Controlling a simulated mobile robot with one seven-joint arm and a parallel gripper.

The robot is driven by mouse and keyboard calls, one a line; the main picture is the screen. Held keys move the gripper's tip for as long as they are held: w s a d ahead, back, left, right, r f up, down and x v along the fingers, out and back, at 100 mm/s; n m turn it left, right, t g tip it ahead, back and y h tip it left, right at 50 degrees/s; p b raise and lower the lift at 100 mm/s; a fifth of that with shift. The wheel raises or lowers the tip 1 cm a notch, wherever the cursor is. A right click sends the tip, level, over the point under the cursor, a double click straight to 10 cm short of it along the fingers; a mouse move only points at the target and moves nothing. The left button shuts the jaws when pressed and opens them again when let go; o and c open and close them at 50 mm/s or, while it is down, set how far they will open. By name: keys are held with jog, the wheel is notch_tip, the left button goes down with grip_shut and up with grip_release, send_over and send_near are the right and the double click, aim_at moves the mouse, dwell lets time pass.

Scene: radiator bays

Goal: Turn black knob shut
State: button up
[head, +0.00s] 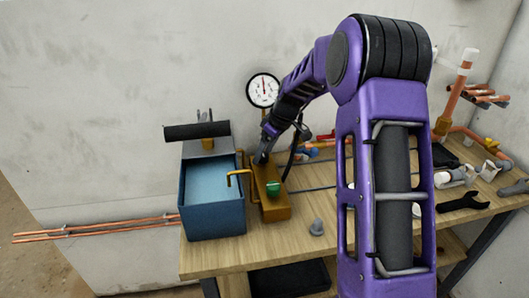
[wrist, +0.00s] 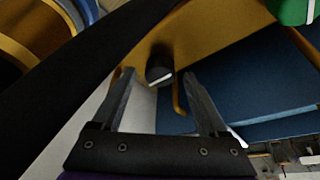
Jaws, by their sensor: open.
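The black knob (wrist: 159,70) has a white line on its face and shows in the wrist view, on a yellow-brass body (wrist: 215,32). My gripper (wrist: 157,76) is open, with one finger on each side of the knob in that picture. Whether the fingers touch it, I cannot tell. In the head view the brass body (head: 276,211) stands on the bench beside the blue bin, and my gripper (head: 262,158) is over its back end. The black knob is hidden there by my gripper. A green knob (head: 273,188) sits nearer the front; it also shows in the wrist view (wrist: 291,10).
The blue bin (head: 216,220) stands left of the brass body, with a bent brass pipe (head: 235,174) between. A pressure gauge (head: 263,90) is behind. A grey cone-like piece (head: 317,227) lies in front on the wooden bench (head: 230,259).

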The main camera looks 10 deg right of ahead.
grip_shut()
dwell(0.4)
jog(key=shift+m, duration=0.3)
jog(key=m+h, duration=0.1)
jog(key=m, duration=0.2)
jog(key=shift+s+a+m+t, duration=0.1)
jog(key=shift+a+m+t, duration=0.05)
jog(key=shift+m+t, duration=0.25)
jog(key=m+h+p, duration=0.1)
jog(key=m+h, duration=0.1)
jog(key=m, duration=0.2)
jog(key=shift+a+p, duration=0.15)
jog(key=shift+p, duration=0.15)
jog(key=m+h+p, duration=0.1)
jog(key=m, duration=0.2)
jog(key=m+h+p, duration=0.1)
jog(key=m, duration=0.1)
jog(key=shift+a+m, duration=0.15)
jog(key=shift+m, duration=0.25)
jog(key=shift+m+g+h+p, duration=0.4)
jog(key=shift+m+h+p, duration=0.4)
jog(key=shift+m, duration=1)
jog(key=shift+f, duration=0.1)
